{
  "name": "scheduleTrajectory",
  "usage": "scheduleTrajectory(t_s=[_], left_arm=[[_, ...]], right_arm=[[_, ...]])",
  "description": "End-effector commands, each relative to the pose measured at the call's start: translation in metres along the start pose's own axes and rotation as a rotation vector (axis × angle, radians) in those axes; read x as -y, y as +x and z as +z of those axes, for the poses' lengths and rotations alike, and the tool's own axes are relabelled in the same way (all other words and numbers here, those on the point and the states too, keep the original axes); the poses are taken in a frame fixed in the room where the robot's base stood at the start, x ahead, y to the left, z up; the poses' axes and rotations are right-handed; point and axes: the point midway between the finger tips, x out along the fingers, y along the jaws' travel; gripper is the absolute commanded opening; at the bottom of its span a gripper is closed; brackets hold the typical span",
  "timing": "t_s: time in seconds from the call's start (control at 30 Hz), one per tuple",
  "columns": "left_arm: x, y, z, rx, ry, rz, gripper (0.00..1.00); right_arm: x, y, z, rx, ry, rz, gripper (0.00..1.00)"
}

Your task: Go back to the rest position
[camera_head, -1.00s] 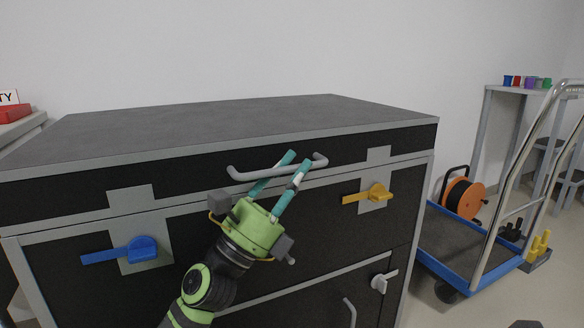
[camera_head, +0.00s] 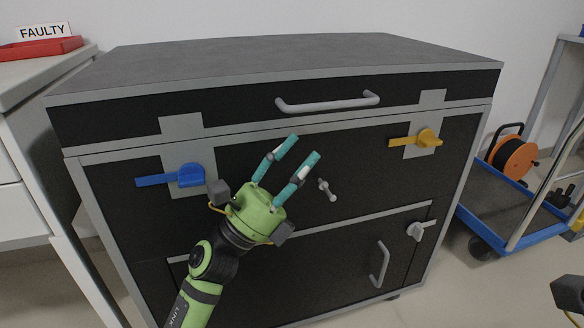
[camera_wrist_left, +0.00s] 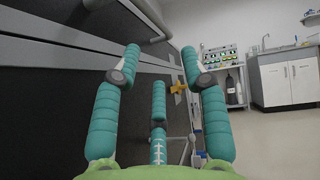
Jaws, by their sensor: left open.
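My left gripper (camera_head: 304,146), green with teal fingers, is open and empty. It stands in front of the dark cabinet (camera_head: 300,53), below the bar handle (camera_head: 328,103) of the top drawer and apart from it. In the left wrist view its fingers are spread, with nothing between the tips (camera_wrist_left: 160,60); the cabinet front fills the left side. My right gripper's fingers are not in view; only a dark block with a yellow cable, probably part of my right arm, shows at the lower right edge of the head view.
The cabinet front carries a blue latch (camera_head: 185,176), a yellow latch (camera_head: 425,138), a grey latch (camera_head: 417,229) and a lower handle (camera_head: 379,264). A blue trolley (camera_head: 520,237) and an orange reel (camera_head: 512,158) stand right. A red tray (camera_head: 40,49) lies on the left counter.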

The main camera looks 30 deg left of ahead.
Motion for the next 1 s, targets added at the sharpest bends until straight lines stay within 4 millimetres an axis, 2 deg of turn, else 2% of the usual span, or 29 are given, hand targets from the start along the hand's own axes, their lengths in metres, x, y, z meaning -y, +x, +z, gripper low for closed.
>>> scheduleTrajectory(t_s=[0.1,0.2,0.77,0.87,0.97,1.0], left_arm=[[0.0,-0.013,0.0,0.0,-0.001,0.002,0.44],[0.0,-0.018,0.0,0.0,0.0,-0.001,0.44],[0.001,-0.018,0.0,0.0,-0.007,-0.003,0.44],[0.014,-0.012,0.0,0.001,-0.122,-0.024,0.44],[0.048,0.003,-0.001,0.003,-0.445,-0.075,0.44],[0.067,0.009,0.001,0.003,-0.63,-0.102,0.44]], right_arm=[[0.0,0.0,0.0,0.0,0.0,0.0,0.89],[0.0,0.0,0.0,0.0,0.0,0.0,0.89],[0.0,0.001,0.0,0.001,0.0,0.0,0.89],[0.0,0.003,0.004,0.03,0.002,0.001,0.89],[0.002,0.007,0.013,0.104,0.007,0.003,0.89],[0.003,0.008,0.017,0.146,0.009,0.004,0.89]])
